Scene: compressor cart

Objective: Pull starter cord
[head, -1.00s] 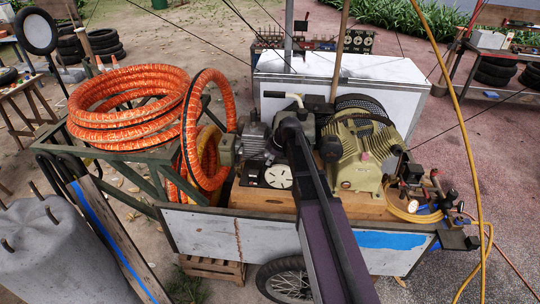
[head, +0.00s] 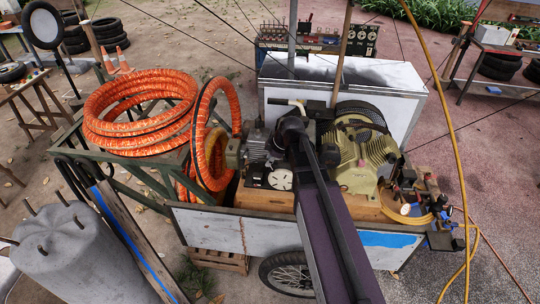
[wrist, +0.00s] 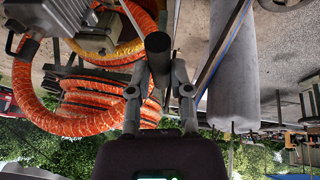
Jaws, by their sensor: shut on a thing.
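A dark cylindrical grip, seemingly the starter handle (wrist: 158,45), sits between the fingertips of my gripper (wrist: 159,72) in the wrist view. The two fingers are closed in on it from both sides. No cord shows clearly in either view. In the head view the tan finned engine (head: 362,155) stands on the cart, right of my dark arm. A smaller grey motor (head: 258,148) and a white round disc (head: 281,179) are left of my arm. My arm hides the middle of the machine, and the fingers cannot be made out in that view.
Orange hose coils (head: 138,112) lie on a green frame at the cart's left. A concrete cylinder with rods (head: 80,255) stands front left. A yellow hose (head: 462,130) hangs at right. A white chest (head: 400,85) is behind. Paving at right is mostly open.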

